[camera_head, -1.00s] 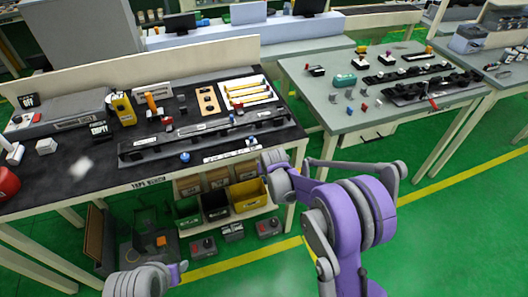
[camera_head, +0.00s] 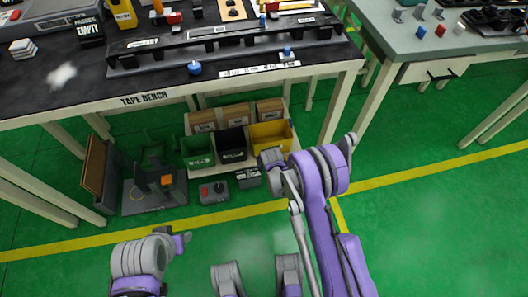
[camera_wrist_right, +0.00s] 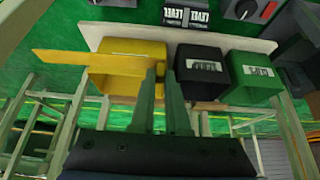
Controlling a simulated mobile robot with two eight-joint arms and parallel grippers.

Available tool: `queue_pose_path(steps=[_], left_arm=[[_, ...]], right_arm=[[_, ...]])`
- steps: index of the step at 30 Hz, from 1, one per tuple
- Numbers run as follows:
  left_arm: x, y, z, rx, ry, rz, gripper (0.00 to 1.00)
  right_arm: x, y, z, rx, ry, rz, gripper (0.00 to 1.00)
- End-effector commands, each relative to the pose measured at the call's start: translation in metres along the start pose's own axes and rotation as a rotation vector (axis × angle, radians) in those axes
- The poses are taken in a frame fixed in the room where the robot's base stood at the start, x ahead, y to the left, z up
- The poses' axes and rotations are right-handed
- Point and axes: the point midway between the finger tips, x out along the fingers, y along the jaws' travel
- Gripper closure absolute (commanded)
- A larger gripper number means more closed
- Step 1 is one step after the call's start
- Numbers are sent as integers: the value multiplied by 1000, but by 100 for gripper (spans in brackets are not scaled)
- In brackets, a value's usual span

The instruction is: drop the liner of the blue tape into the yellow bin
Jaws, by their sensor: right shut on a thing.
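The yellow bin (camera_head: 272,134) stands on the low shelf under the tape bench, at the right end of a row of bins. In the right wrist view the yellow bin (camera_wrist_right: 125,88) is just beyond my right gripper (camera_wrist_right: 161,75). My right gripper is shut on a thin yellow-orange strip (camera_wrist_right: 65,60), seemingly the liner, which reaches left from the fingertips across the bin. I cannot tell its height above the bin. In the head view my right arm reaches towards the bin and its fingers cannot be made out.
A black bin (camera_head: 232,144) and a green bin (camera_head: 197,152) stand beside the yellow one, with boxes behind. The tape bench (camera_head: 200,85) overhangs the shelf, and its legs flank it. Control boxes (camera_head: 214,192) sit in front. The green floor ahead is open.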

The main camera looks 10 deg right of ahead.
Motion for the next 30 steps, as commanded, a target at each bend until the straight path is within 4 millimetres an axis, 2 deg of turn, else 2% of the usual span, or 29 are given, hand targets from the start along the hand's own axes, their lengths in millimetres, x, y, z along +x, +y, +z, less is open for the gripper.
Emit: queue_pose_path(steps=[3, 12, 17, 30], left_arm=[[5, 0, 1, 0, -1, 0, 50], [4, 0, 1, 0, -1, 0, 50], [11, 0, 3, 0, -3, 0, 50], [26, 0, 6, 0, -7, 0, 50]], right_arm=[[7, 0, 4, -1, 0, 0, 100], [6, 0, 3, -1, 0, 0, 100], [7, 0, 5, -1, 0, 1, 100], [36, 0, -36, 0, 0, 1, 100]])
